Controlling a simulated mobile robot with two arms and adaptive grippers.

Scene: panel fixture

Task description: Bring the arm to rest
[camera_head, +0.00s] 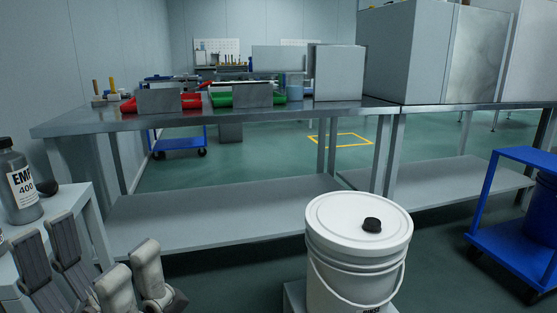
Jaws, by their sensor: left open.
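My left gripper (104,258) is at the lower left, cut off by the bottom edge of the view. Its grey fingers stand apart, and nothing shows between them. It is in front of a small light side table (87,222), and I cannot tell whether it touches it. My right gripper and right arm are not in view.
A dark bottle (22,190) and a black knob-like piece (47,188) are on the side table, close to my left gripper. A white bucket (350,262) with a black cap stands front centre. A long steel bench (222,117) stands behind. A blue cart (505,250) is at right.

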